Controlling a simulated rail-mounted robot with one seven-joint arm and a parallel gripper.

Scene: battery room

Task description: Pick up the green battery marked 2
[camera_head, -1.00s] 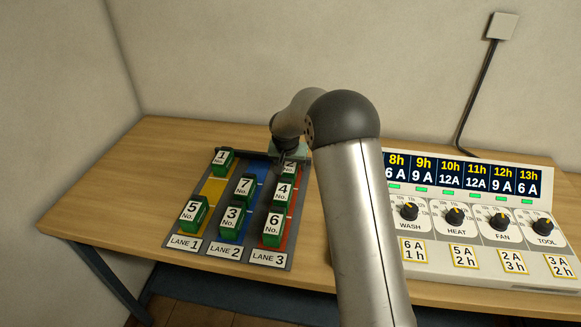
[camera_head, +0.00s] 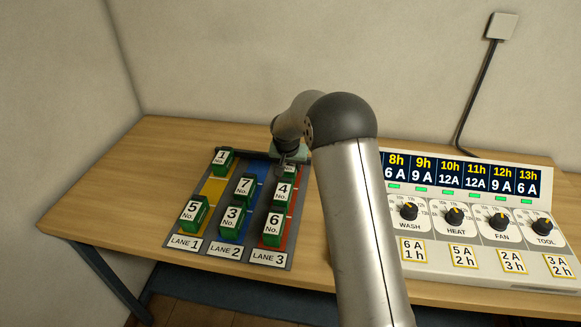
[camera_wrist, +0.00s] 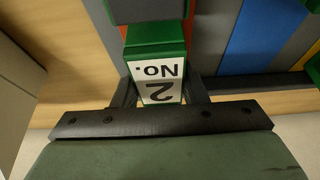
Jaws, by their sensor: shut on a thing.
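The green battery marked 2 (camera_wrist: 154,48) shows in the wrist view with its white "No. 2" label. My gripper (camera_wrist: 160,94) is shut on it, with one dark finger on each side of the label end. In the head view this battery (camera_head: 288,170) is at the far end of lane 3, mostly hidden by my gripper (camera_head: 289,160). Only its "No." text shows there. It appears to be still in its place in the lane; I cannot tell whether it is lifted.
Battery 4 (camera_head: 282,194) and battery 6 (camera_head: 272,228) stand nearer in lane 3. Batteries 7 (camera_head: 243,190) and 3 (camera_head: 231,223) are in lane 2, and 1 (camera_head: 221,161) and 5 (camera_head: 193,213) in lane 1. A control panel (camera_head: 470,240) stands on the right.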

